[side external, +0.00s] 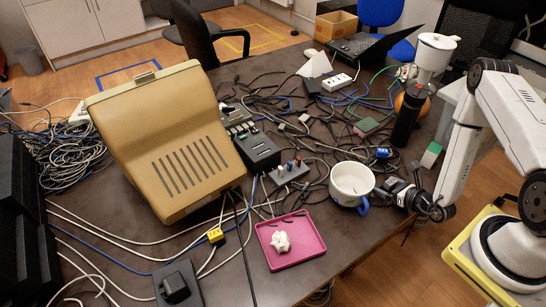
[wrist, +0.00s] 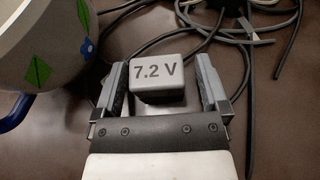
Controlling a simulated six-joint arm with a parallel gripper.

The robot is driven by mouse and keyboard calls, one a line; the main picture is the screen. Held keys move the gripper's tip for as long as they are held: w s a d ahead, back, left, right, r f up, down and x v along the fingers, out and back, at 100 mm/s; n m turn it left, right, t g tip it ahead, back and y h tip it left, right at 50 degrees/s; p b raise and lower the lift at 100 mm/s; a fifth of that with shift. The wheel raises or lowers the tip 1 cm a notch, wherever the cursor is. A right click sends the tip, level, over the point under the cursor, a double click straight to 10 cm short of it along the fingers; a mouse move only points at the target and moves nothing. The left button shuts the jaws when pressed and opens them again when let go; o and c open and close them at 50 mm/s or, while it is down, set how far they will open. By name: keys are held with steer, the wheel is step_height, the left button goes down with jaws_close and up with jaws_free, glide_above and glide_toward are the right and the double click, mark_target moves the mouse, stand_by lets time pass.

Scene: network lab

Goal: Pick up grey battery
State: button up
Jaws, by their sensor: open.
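The grey battery (wrist: 159,78) is a small block with rounded edges, marked "7.2 V". In the wrist view it sits on the dark table between the two fingers of my gripper (wrist: 161,66), toward their tips. My gripper is open, with a visible gap between each finger and the battery. In the side external view my gripper (side external: 388,190) is low at the table's right side, just right of the white mug. I cannot make out the battery there; the mug and gripper crowd that spot.
The white mug (side external: 350,180) with a blue handle stands close to my gripper; it also shows in the wrist view (wrist: 58,48). Cables (wrist: 272,22) lie beyond and right of the battery. A pink tray (side external: 291,262) holds a white lump. A beige case (side external: 165,140) stands farther left.

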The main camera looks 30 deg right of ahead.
mark_target(390, 180)
jaws_close()
steer(key=shift+r, duration=0.1)
steer(key=shift+r, duration=4.9)
steer(key=shift+w+r, duration=0.1)
